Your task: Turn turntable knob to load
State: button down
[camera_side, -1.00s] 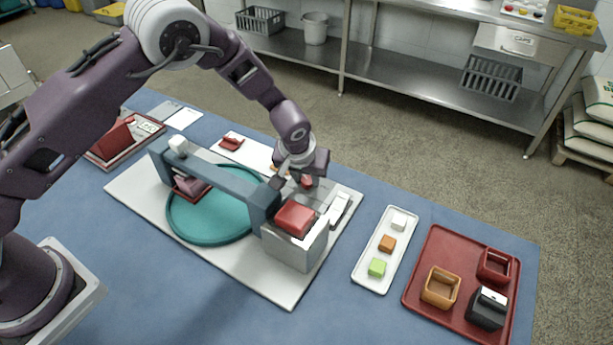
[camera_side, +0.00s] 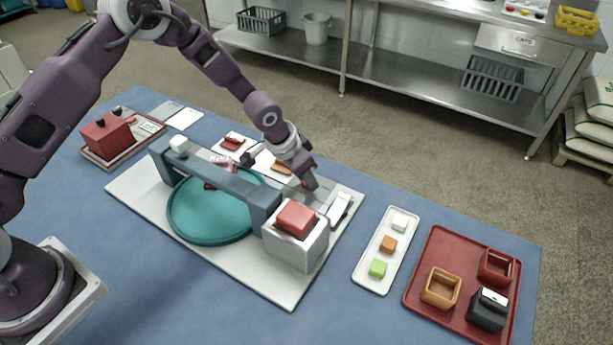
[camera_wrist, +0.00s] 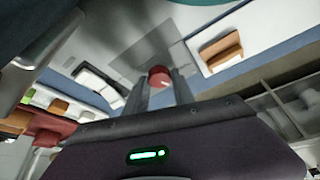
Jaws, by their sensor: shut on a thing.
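The turntable (camera_side: 212,212) is a teal disc on a white base board, under a blue-grey bridge (camera_side: 225,178). A small red knob (camera_side: 309,184) stands on the board behind the grey block, at my gripper's tip. In the wrist view the red knob (camera_wrist: 158,76) has a pale mark on its face and sits between my two fingers. My gripper (camera_wrist: 160,92) is shut on it. In the side view my gripper (camera_side: 306,180) is tilted, with its fingers partly hidden. I cannot read any label by the knob.
A grey block with a red top (camera_side: 296,218) and a white lever-like part (camera_side: 341,207) stand close to the knob. A white tray with small cubes (camera_side: 365,280) and a red tray (camera_side: 425,297) lie to the right. A red box (camera_side: 106,135) is at the left.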

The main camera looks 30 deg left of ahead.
jog(key=shift+w+a+m+g+h, duration=0.1)
jog(key=shift+m+g+h, duration=0.2)
jog(key=shift+m, duration=0.8)
jog(key=shift+a+m+g+h, duration=0.1)
jog(key=shift+m+h, duration=0.3)
jog(key=shift+m, duration=0.7)
jog(key=c, duration=1.1)
grip_release()
jog(key=shift+d, duration=0.1)
jog(key=shift+o, duration=0.2)
jog(key=v, duration=0.7)
